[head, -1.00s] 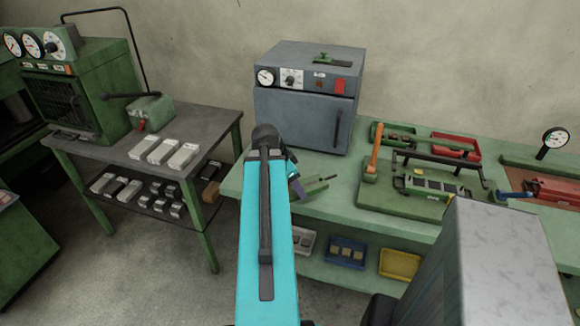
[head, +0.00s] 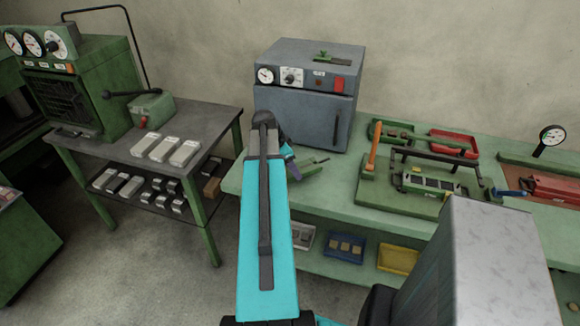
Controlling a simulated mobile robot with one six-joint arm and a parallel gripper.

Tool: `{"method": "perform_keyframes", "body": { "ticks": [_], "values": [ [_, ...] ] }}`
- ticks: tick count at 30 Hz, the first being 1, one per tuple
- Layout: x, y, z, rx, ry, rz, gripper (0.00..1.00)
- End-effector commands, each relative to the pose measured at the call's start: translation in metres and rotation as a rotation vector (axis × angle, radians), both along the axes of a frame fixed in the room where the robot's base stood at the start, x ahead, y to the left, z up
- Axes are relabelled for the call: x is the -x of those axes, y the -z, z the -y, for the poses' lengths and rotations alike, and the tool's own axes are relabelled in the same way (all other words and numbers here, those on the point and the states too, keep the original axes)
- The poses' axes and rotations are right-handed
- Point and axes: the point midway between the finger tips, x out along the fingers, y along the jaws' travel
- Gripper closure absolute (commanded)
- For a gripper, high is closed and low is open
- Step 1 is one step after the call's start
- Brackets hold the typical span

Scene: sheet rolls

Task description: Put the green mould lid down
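My gripper (head: 289,163) is mostly hidden behind my own turquoise arm, over the left end of the green bench in front of the grey oven. Its fingers do not show clearly. A small flat green piece (head: 313,165) shows just right of it and may be the mould lid. I cannot tell whether the gripper holds it or it rests on the bench. A green mould (head: 430,184) with a row of cavities sits on the green board at the right. A small green part (head: 323,55) stands on the oven top beside a dark plate.
The grey oven (head: 303,118) stands at the back left of the green bench (head: 350,207). An orange handle (head: 372,148), a black bar frame and a red tray (head: 454,143) are to the right. A side table (head: 115,153) with metal blocks is at the left.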

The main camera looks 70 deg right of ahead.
Motion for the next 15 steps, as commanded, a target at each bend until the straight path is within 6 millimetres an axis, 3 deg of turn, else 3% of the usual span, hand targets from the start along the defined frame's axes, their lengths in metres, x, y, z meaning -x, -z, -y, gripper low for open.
{"method": "perform_keyframes", "body": {
  "ticks": [15],
  "values": [
    [-0.02, 0.002, 0.038, 0.001, 0.0, -0.001, 0.98]
  ]
}}
